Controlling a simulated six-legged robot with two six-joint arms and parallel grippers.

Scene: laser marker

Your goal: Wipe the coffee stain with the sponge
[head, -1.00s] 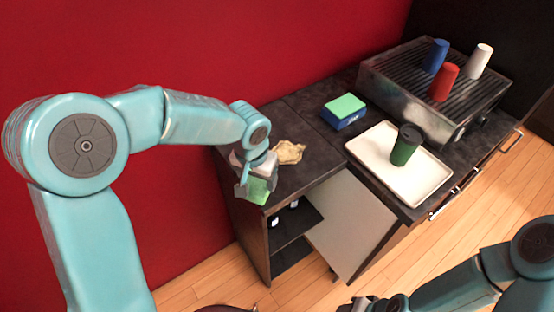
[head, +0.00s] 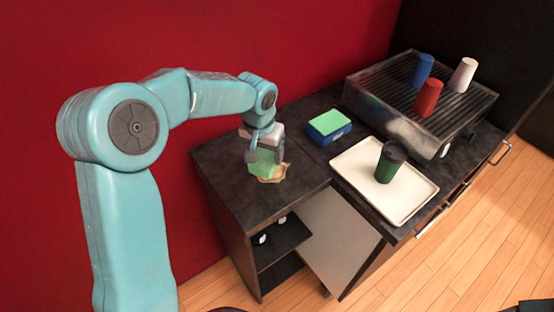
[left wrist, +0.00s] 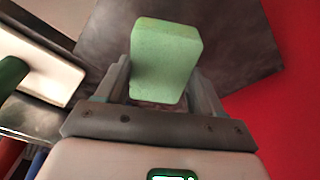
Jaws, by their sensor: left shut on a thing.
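My left gripper (head: 262,150) is shut on a green sponge (head: 262,163), which also shows between its fingers in the left wrist view (left wrist: 166,58). The tan coffee stain (head: 276,178) lies on the dark countertop at the left end of the cabinet. The sponge is over the stain in the head view and hides part of it. I cannot tell whether the sponge touches the counter. The stain cannot be made out in the left wrist view. My right gripper is not visible.
A blue box with a green top (head: 329,127) stands right of the stain. A white tray (head: 420,192) holds a dark green cup (head: 390,162). A ribbed metal machine (head: 390,112) behind carries blue, red and white cups. The counter left of the stain is clear.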

